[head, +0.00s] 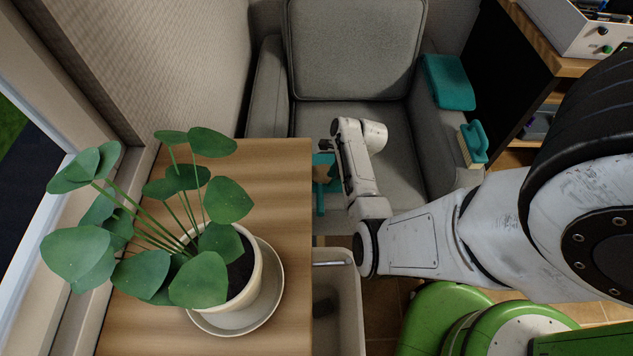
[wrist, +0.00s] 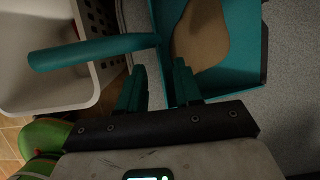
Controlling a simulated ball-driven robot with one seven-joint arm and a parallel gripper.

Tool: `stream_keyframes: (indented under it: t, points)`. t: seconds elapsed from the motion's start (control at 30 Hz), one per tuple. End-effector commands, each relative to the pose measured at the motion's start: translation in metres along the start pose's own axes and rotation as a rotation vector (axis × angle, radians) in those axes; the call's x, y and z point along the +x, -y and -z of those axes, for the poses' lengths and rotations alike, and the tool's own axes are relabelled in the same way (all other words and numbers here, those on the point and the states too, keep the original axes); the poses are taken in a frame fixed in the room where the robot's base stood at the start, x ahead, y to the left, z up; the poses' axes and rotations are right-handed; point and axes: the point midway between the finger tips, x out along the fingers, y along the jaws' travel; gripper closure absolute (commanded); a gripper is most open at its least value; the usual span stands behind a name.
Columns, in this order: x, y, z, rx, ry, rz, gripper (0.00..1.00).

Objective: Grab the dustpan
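The teal dustpan (wrist: 236,75) lies in front of my gripper in the wrist view, with a tan patch inside its pan. Its rounded handle (wrist: 85,51) points left, over the edge of a white basket. In the head view the dustpan (head: 320,160) shows partly at the left side of the armchair, with the rest hidden by my arm and the table. My gripper (wrist: 158,66) is open and empty, its two dark teal fingers apart and close to the joint between handle and pan. I cannot tell whether they touch it.
The white basket (wrist: 40,95) stands beside the handle. A wooden table (head: 290,180) with a potted plant (head: 243,290) is at left. A teal brush (head: 474,142) and another teal item (head: 449,82) rest on the grey armchair's (head: 355,50) right armrest.

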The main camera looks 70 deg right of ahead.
Motion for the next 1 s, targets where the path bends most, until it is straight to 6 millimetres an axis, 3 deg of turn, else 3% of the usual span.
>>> stream_keyframes:
  t: [0.5, 0.8, 1.0]
  points:
    - [0.057, 0.0, -0.001, -0.001, -0.002, 0.0, 0.66]
    - [0.059, 0.0, -0.001, -0.002, -0.002, 0.0, 0.66]
    - [0.059, 0.0, -0.001, -0.002, -0.002, 0.0, 0.84]
